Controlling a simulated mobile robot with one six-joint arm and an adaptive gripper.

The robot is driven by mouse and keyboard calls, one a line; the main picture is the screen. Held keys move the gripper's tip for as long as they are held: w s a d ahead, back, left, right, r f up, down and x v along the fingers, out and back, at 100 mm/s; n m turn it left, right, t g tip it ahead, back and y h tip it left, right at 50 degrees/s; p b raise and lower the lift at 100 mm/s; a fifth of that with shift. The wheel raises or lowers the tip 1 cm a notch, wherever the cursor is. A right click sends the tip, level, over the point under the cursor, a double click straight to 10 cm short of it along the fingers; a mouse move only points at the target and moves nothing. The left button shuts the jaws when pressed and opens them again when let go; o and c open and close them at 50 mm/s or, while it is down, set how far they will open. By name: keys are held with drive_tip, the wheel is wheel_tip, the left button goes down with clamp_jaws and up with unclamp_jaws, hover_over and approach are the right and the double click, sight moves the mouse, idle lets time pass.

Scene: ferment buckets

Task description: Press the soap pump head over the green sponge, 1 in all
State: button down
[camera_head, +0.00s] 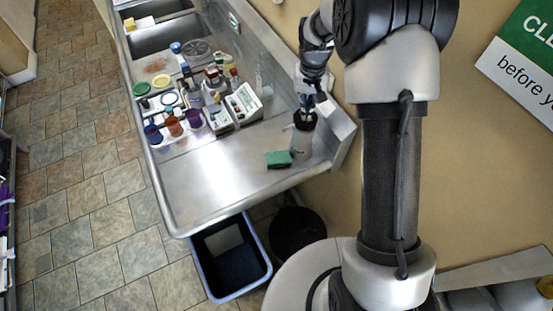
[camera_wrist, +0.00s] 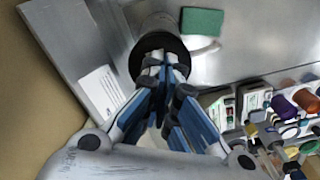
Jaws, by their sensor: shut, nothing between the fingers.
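The soap pump bottle (camera_head: 301,146) stands upright near the counter's right end, grey with a dark top. Its dark round top also shows in the wrist view (camera_wrist: 139,68), partly hidden by my fingers. My gripper (camera_head: 306,117) is shut and empty, fingertips pointing down right over the dark top; in the wrist view (camera_wrist: 160,62) the tips overlap it. I cannot tell whether they touch it. The green sponge (camera_head: 278,158) lies flat on the counter just left of the bottle. It also shows in the wrist view (camera_wrist: 202,22).
The steel counter (camera_head: 205,190) is clear in front and left of the sponge. Several bottles, jars and white boxes (camera_head: 243,103) stand farther back. A clear container (camera_head: 264,78) stands by the wall. A blue-rimmed bin (camera_head: 265,262) is on the floor below.

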drive_tip(key=shift+f+b, duration=0.55)
drive_tip(key=shift+f, duration=0.45)
drive_tip(key=shift+s, duration=0.1)
drive_tip(key=shift+r, duration=0.1)
drive_tip(key=shift+r+p, duration=1.15)
drive_tip(key=shift+r, duration=0.45)
drive_tip(key=shift+r, duration=0.15)
drive_tip(key=shift+r+p, duration=2)
drive_tip(key=shift+r, duration=0.85)
